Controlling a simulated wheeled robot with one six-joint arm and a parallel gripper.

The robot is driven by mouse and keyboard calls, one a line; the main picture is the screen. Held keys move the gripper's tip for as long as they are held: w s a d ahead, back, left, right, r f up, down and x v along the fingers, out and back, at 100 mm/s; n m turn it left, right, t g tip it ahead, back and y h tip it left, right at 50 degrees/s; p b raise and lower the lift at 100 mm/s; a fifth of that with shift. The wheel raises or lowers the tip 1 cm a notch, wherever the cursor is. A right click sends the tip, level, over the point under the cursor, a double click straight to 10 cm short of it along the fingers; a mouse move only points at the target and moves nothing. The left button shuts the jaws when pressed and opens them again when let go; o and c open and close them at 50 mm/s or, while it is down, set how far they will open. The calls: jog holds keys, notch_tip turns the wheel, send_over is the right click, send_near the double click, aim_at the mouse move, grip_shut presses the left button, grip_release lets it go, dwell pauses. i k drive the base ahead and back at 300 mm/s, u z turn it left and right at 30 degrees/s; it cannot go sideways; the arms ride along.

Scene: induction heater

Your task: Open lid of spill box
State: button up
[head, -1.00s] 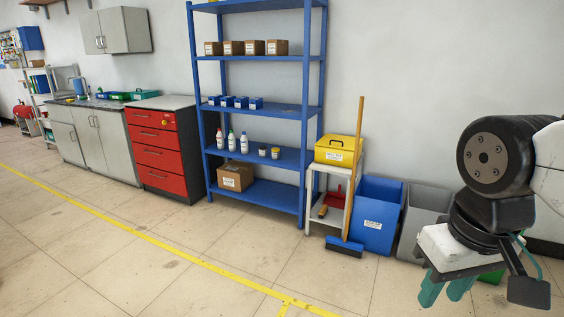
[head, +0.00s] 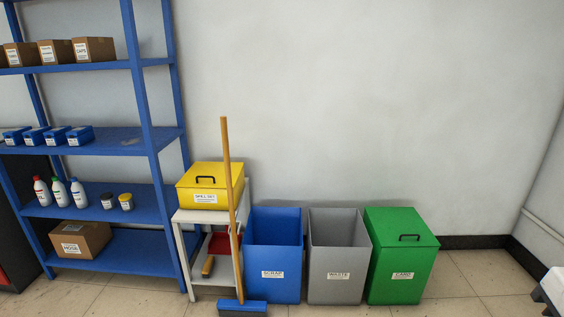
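The yellow spill box (head: 202,198) stands on top of a small white stand (head: 184,217), left of the middle in the head view. Its yellow lid (head: 190,174) is shut and has a black handle (head: 206,180) on top. A white label is on its front face. A broom (head: 228,170) leans upright in front of the box's right part and hides a strip of it. My gripper is not in view; only a bit of white and black, which may be part of my arm, shows at the lower right edge.
A blue scrap bin (head: 274,284), an open grey bin (head: 338,260) and a lidded green bin (head: 400,285) stand right of the stand. A blue shelf (head: 145,145) with boxes and bottles is at left. The red dustpan (head: 220,243) is below the box.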

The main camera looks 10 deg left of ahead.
aim_at(212, 170)
jog(key=i, duration=1.7)
jog(key=u, duration=1.2)
jog(key=i, duration=1.2)
jog(key=u, duration=1)
